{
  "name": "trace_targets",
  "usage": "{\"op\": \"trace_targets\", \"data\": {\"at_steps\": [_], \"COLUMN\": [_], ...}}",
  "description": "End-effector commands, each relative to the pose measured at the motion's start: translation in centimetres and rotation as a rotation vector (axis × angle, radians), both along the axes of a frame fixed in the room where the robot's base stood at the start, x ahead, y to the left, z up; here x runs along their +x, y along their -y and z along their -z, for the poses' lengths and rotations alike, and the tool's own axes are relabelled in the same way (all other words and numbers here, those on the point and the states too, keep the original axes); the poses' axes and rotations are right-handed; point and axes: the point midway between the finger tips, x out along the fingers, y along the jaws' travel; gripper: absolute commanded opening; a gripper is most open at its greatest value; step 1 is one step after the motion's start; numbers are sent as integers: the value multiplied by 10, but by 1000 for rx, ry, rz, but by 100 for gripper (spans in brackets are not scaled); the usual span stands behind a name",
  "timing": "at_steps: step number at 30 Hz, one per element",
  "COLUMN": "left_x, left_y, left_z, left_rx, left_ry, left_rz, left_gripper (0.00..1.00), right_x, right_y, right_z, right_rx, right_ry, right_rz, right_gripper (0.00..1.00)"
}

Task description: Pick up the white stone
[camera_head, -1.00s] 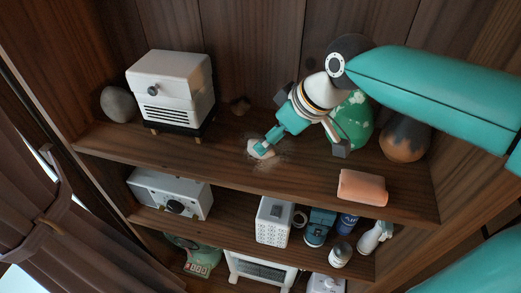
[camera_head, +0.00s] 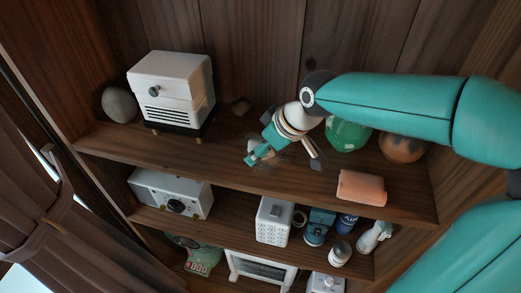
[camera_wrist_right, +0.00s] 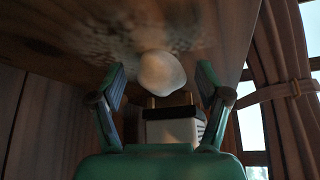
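The white stone (camera_wrist_right: 162,73) shows in the wrist view as a pale rounded lump against the wooden shelf board. It lies between the two fingers of my right gripper (camera_wrist_right: 162,88), which stand apart with a gap on either side of it. In the head view my right gripper (camera_head: 264,154) is low over the front part of the upper shelf (camera_head: 225,165). There its fingers largely cover the stone, and only a small pale patch shows near them. My left gripper is not in view.
A white heater-like box (camera_head: 172,88) and a grey round stone (camera_head: 119,104) stand left of the gripper. A green round object (camera_head: 347,135), a brown vase (camera_head: 401,147) and an orange block (camera_head: 361,187) are to the right.

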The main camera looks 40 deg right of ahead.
Motion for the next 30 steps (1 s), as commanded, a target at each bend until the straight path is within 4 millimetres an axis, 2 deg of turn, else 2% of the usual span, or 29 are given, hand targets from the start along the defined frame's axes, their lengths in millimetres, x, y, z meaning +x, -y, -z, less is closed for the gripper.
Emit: {"op": "trace_targets", "data": {"at_steps": [1,10,19,20,22,26,30], "left_x": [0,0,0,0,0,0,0], "left_y": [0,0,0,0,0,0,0], "left_z": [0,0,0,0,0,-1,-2], "left_rx": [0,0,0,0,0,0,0], "left_ry": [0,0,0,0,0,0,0], "left_rz": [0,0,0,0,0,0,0], "left_gripper": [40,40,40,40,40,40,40], "right_x": [0,0,0,0,0,1,1], "right_y": [0,0,0,0,0,0,0], "right_z": [0,0,-2,-3,-6,-17,-39], "right_rx": [0,0,0,0,0,0,-2], "right_ry": [0,0,1,1,1,4,6], "right_rz": [0,0,0,0,0,0,-2], "right_gripper": [62,12,11,5,5,5,5]}}
